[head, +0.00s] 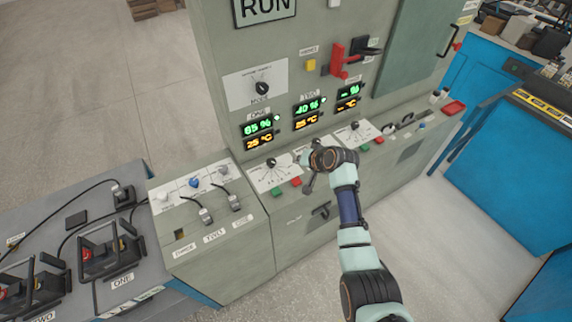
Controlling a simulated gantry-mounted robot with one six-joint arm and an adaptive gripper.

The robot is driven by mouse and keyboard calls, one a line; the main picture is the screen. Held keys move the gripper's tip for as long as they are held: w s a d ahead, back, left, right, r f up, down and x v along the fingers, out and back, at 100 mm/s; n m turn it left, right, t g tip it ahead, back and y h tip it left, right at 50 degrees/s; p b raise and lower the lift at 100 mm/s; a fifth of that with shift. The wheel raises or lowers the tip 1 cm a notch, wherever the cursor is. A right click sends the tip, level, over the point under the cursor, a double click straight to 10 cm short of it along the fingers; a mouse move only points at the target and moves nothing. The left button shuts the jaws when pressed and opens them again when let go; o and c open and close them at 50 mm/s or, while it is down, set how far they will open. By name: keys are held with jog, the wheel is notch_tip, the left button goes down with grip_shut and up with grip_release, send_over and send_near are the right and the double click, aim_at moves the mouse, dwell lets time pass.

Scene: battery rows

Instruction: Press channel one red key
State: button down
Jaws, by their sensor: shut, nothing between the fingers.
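A red key (296,182) sits on the sloped grey console, to the right of a green key (277,191). Both are below the leftmost white dial plate (266,179), under the display reading 85 %. My gripper (308,186) is just right of this red key, over the console. Its fingers are dark, small and shut, with nothing seen between them. I cannot tell whether they touch the console. My wrist and gripper hide much of the middle dial plate and any keys there.
Another dial plate (357,133) has a green key (365,147) and a red key (379,140). A red lever (338,62) juts from the upright panel. Plugs with cables (206,214) stand on the left console. A black handle (320,211) is on the front face below my gripper.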

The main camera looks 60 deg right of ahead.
jog(key=shift+d+f, duration=0.2)
jog(key=shift+f, duration=0.05)
jog(key=b, duration=0.7)
send_over(298, 181)
notch_tip(298, 181, down, 8)
jog(key=shift+r, duration=0.2)
jog(key=shift+f, duration=0.6)
dwell(0.5)
jog(key=shift+f+b, duration=0.4)
jog(key=shift+b, duration=0.05)
jog(key=shift+f+b, duration=0.3)
jog(key=shift+f, duration=0.15)
dwell(0.4)
jog(key=shift+r+p, duration=0.85)
